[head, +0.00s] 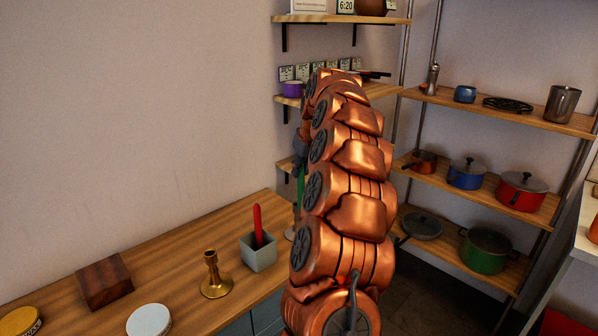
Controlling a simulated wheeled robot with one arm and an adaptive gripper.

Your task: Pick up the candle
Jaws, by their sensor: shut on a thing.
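A slim green candle (300,188) shows as an upright strip beside the left edge of my copper-coloured arm, in the head view. My gripper (299,162) is a dark shape at its top, mostly hidden behind the arm, and is shut on the candle. The candle's lower end is close to the far right end of the wooden counter; I cannot tell whether it touches anything there.
On the counter (185,235) stand a grey square pot (258,253) with a red stick, a brass candlestick (213,276), a wooden block (103,283), a white round lid (149,321) and a yellow tin (20,322). Shelves with pots (487,250) stand behind right.

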